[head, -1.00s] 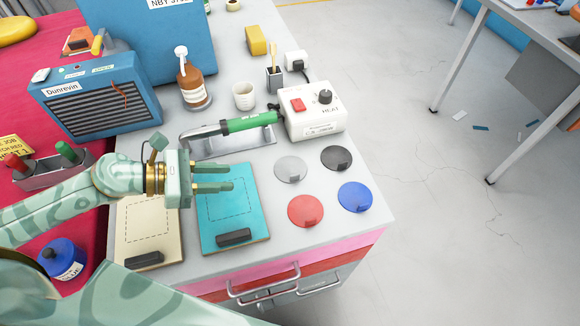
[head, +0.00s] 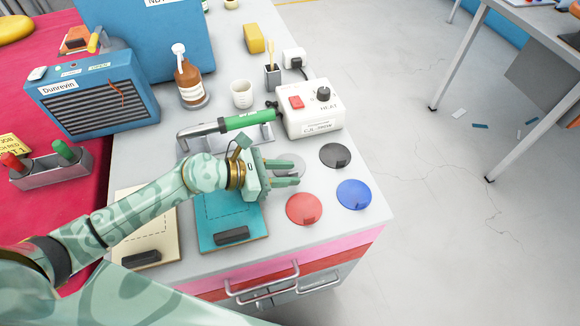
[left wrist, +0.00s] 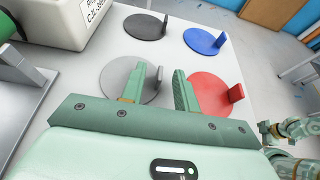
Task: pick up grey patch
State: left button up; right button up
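The grey patch (head: 291,157) is a flat round disc on the grey worktop, behind the red patch. My left gripper (head: 297,173) is over it in the head view and hides much of it. In the left wrist view the grey patch (left wrist: 113,80) lies under and beside the left finger, partly covered. The two fingers (left wrist: 168,73) are apart with a gap between them and hold nothing I can make out. Whether they touch the patch or its tab is unclear. Green arm parts at the right edge of the wrist view look like my right arm; its finger state is unclear.
Close by lie a black patch (head: 335,155), a red patch (head: 303,208) and a blue patch (head: 354,194), with upright tabs. The heat box (head: 312,112) and green-handled iron (head: 248,121) are behind. A teal board (head: 215,234) and a cream board (head: 133,235) lie left.

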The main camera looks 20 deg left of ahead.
pick_arm(q)
grip_shut()
